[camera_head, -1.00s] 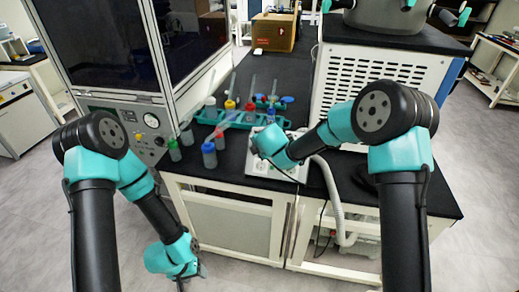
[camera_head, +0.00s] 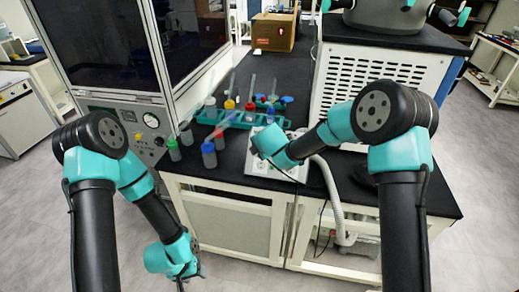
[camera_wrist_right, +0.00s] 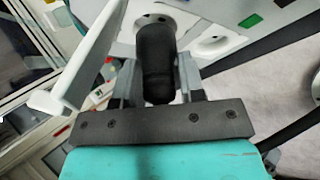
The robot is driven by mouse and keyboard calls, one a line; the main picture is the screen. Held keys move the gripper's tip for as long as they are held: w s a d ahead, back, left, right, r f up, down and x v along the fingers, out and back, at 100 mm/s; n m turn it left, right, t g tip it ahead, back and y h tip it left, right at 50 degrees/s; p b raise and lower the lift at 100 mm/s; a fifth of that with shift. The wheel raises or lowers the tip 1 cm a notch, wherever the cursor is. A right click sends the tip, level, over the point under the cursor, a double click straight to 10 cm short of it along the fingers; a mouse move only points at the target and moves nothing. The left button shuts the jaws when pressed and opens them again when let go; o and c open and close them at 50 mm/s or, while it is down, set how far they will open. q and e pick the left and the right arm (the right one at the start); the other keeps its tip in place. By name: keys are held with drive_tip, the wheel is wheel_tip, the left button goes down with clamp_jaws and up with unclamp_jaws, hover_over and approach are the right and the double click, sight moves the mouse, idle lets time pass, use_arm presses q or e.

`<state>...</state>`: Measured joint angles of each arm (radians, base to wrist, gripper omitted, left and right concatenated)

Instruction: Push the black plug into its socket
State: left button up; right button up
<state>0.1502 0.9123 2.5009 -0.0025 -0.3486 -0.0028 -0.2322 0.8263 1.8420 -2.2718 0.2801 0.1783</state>
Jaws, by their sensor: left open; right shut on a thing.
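The black plug (camera_wrist_right: 156,62) is between the fingers of my right gripper (camera_wrist_right: 157,85), which is shut on it. The plug's far end is against or just in front of a round recessed socket (camera_wrist_right: 148,20) on a white panel. I cannot tell whether its pins are in the socket. A second round socket (camera_wrist_right: 215,42) is bare, to the right of the plug. In the head view the white socket panel (camera_head: 258,168) lies at the table's front edge, and my right wrist hides the plug. My left gripper (camera_head: 184,277) is open and empty, low in front of the cabinet.
A teal rack (camera_head: 240,122) with coloured-cap tubes stands behind the panel. Bottles with blue (camera_head: 209,155) and green (camera_head: 174,150) caps stand to its left. A pale hose (camera_head: 331,195) hangs at the right. The floor near my left gripper is clear.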

drive_tip(key=shift+w+d+f, duration=0.25)
drive_tip(key=shift+w+f, duration=0.4)
drive_tip(key=shift+w, duration=0.15)
idle(1.9)
drive_tip(key=o, duration=1)
drive_tip(key=shift+o, duration=0.4)
drive_tip(key=shift+f, duration=0.1)
drive_tip(key=shift+s+f, duration=0.1)
drive_tip(key=shift+f, duration=0.05)
drive_tip(key=shift+s+a+r, duration=0.15)
drive_tip(key=shift+s+r, duration=0.35)
drive_tip(key=shift+r, duration=0.1)
drive_tip(key=shift+s+a+r, duration=0.15)
drive_tip(key=shift+s+r, duration=0.35)
drive_tip(key=shift+r, duration=0.05)
drive_tip(key=shift+s+a+r, duration=0.25)
drive_tip(key=shift+s+r, duration=0.7)
drive_tip(key=shift+s, duration=0.25)
